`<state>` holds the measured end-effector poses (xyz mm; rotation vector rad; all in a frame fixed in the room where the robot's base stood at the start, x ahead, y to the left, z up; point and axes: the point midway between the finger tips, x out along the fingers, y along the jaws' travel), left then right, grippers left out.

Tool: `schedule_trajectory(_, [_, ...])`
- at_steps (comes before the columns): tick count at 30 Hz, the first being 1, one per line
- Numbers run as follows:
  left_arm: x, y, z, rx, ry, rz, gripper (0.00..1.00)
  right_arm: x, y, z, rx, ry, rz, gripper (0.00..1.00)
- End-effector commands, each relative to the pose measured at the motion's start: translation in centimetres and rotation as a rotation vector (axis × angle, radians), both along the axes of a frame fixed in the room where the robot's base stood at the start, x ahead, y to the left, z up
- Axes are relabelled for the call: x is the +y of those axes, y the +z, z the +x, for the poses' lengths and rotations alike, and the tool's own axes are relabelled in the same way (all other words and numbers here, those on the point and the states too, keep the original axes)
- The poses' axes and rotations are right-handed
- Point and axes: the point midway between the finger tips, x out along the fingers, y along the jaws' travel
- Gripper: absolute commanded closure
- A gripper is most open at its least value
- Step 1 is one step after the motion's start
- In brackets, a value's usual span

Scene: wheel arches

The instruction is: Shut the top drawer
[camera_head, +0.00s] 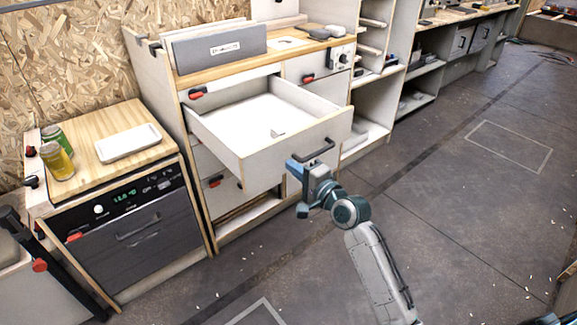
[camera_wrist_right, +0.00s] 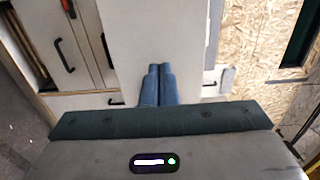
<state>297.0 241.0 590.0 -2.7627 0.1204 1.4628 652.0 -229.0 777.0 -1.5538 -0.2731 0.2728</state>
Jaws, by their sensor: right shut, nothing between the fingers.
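A white drawer (camera_head: 240,157) stands pulled far out of the wooden cabinet (camera_head: 187,93), just under its upper front strip. Its inside looks empty but for a small pale patch. A dark bar handle (camera_head: 315,150) is on its front panel. My right gripper (camera_head: 292,165) is shut and empty, its blue fingertips close to the drawer front, left of and below the handle. I cannot tell whether they touch it. In the right wrist view the closed fingers (camera_wrist_right: 160,72) point at a pale panel (camera_wrist_right: 150,35). My left gripper is not in view.
A low oven unit (camera_head: 140,225) stands left of the cabinet, with two cans (camera_head: 57,155) and a white tray (camera_head: 128,142) on top. A grey box (camera_head: 220,48) sits on the cabinet. Open shelves (camera_head: 375,85) stand to the right. The floor in front is clear.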

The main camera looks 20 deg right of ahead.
Motion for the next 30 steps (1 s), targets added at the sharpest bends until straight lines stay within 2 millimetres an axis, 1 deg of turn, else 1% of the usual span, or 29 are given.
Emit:
schedule_trajectory(1, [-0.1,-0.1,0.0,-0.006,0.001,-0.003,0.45,0.3,0.0,0.7,-0.001,0.0,0.004,1.0])
schedule_trajectory(3, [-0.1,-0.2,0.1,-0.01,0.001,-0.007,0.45,0.5,0.0,1.4,0.0,-0.001,0.002,1.0])
schedule_trajectory(6, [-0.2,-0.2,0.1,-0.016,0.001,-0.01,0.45,0.7,0.0,2.0,0.0,-0.001,0.001,1.0])
schedule_trajectory(19, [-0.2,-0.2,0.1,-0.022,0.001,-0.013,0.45,0.8,0.0,2.3,0.001,-0.001,0.001,1.0])
schedule_trajectory(23, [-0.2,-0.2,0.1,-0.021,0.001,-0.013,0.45,1.0,0.0,2.7,0.001,-0.001,0.002,1.0])
schedule_trajectory(26, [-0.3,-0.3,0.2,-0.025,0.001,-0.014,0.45,1.3,0.0,3.7,0.001,0.0,0.002,1.0])
schedule_trajectory(30, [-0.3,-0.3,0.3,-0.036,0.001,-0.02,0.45,2.2,0.0,5.9,-0.001,0.001,0.004,1.0])
